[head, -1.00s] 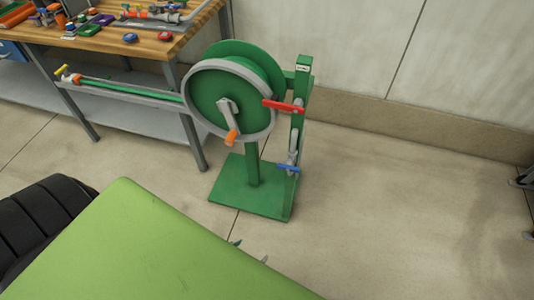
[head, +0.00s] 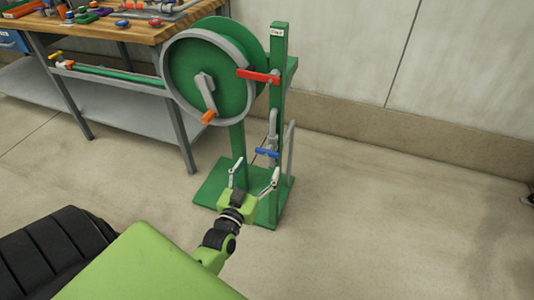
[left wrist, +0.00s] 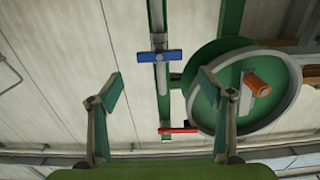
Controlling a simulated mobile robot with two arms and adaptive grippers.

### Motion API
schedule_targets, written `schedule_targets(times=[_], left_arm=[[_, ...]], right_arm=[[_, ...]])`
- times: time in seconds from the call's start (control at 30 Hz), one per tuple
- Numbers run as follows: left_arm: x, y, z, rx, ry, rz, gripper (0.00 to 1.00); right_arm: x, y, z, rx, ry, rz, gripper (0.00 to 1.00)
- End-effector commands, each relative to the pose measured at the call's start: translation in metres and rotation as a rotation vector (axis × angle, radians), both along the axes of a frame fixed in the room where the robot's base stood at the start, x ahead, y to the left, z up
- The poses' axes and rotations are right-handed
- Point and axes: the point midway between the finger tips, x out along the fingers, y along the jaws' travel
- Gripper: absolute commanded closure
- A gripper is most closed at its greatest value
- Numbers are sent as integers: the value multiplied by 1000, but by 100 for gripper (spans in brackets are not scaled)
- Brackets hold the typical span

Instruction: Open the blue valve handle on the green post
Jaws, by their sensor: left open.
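The blue valve handle (head: 267,153) sits low on a grey pipe along the green post (head: 278,105). It lies crosswise to the post. In the left wrist view the blue handle (left wrist: 160,56) shows crosswise on the pipe, ahead of the gap between my fingers. My left gripper (head: 253,176) is open and empty, just below and in front of the handle in the head view, apart from it. Its spread fingers also show in the left wrist view (left wrist: 160,90). My right gripper is not in view.
A red handle (head: 258,76) is higher on the post. A green hose reel (head: 210,75) with an orange-knobbed crank (head: 207,105) stands to its left. A wooden workbench (head: 150,32) with loose parts is behind left.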

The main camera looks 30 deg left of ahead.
Motion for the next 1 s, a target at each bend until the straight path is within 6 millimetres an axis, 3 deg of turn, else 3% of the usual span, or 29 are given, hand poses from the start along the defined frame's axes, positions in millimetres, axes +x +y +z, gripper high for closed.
schedule_targets(times=[0.2, 0.4, 0.83, 1.0], left_arm=[[47, 11, -1, 1, -3, 0, 28], [73, 18, -1, 1, 0, 0, 28], [83, 20, -1, 1, 2, 0, 28], [82, 20, -1, 1, 2, 0, 67]], right_arm=[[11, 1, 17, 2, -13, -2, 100], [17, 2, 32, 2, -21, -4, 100], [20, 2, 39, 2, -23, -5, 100], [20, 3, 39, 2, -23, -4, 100]])
